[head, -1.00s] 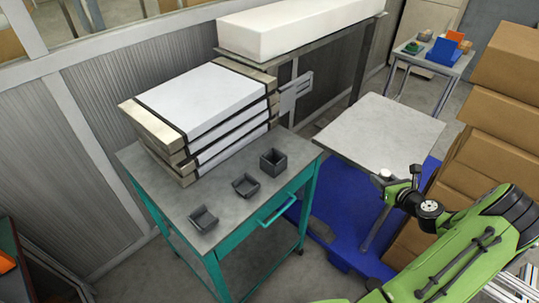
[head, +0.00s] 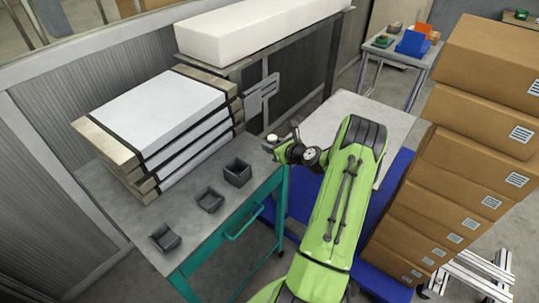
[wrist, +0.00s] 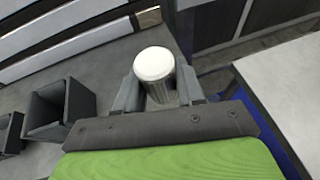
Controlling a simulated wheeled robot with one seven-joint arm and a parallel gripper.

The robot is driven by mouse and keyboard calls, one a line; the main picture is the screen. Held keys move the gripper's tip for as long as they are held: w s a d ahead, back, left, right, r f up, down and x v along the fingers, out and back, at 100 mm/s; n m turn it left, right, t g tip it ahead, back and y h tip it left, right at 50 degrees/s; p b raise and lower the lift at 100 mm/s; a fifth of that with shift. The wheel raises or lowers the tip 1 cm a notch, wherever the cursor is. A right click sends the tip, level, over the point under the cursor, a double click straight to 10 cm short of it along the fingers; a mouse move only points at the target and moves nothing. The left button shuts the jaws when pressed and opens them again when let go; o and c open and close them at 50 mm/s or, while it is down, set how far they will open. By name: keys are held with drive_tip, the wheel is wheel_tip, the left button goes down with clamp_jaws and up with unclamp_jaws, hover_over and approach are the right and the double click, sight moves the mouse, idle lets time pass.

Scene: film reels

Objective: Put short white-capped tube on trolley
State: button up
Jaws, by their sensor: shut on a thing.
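The short white-capped tube (wrist: 154,64) is upright between the two fingers of my gripper (wrist: 158,95) in the wrist view. Its cap is white and round and its body is grey metal. In the head view the cap (head: 272,138) shows small at the tip of my gripper (head: 276,145), over the right edge of the teal-framed trolley (head: 120,215). The trolley has a grey top. Whether the tube touches the top cannot be told.
Small dark open bins stand on the trolley; the nearest one (head: 237,172) also shows in the wrist view (wrist: 62,105). Stacked white-topped slabs (head: 160,115) fill its back. A pale table (head: 375,125) and cardboard boxes (head: 470,150) stand to the right.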

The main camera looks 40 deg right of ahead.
wheel_tip(320, 180, down, 4)
drive_tip(key=shift+w+r, duration=0.1)
drive_tip(key=shift+w, duration=0.15)
drive_tip(key=shift+a+b, duration=0.1)
drive_tip(key=shift+b, duration=0.2)
drive_tip(key=o, duration=1.1)
drive_tip(key=shift+c, duration=0.2)
